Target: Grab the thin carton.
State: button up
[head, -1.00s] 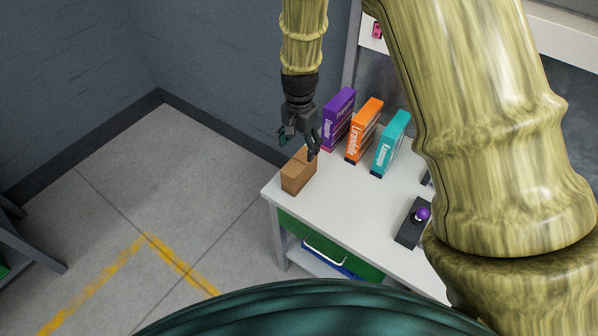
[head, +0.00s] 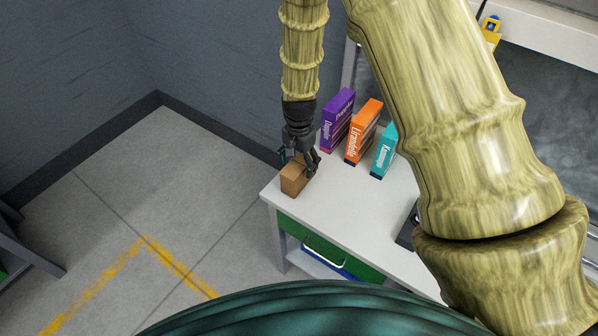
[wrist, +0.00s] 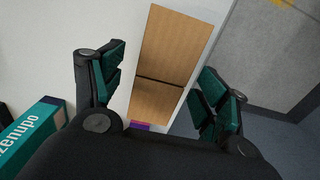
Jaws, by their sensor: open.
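The thin carton is a small brown box (head: 294,180) standing near the left corner of the white table in the head view. In the wrist view the carton (wrist: 168,60) shows a dark seam across its top and lies between my fingers. My gripper (head: 298,160) is open, pointing down over the carton; its fingertips (wrist: 160,85) are on either side, with gaps visible. The gripper hides part of the carton's far side in the head view.
Purple (head: 337,118), orange (head: 362,132) and teal (head: 384,152) boxes stand upright in a row on the white table (head: 335,207), right of my gripper. A wall is behind. The table's left edge is close to the carton.

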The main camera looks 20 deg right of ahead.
jog(key=shift+w+f+p, duration=0.1)
jog(key=shift+f+p, duration=1)
jog(key=shift+f, duration=0.25)
jog(key=shift+f+p, duration=0.35)
jog(key=shift+f, duration=0.9)
jog(key=c, duration=1.3)
jog(key=shift+w+r, duration=0.1)
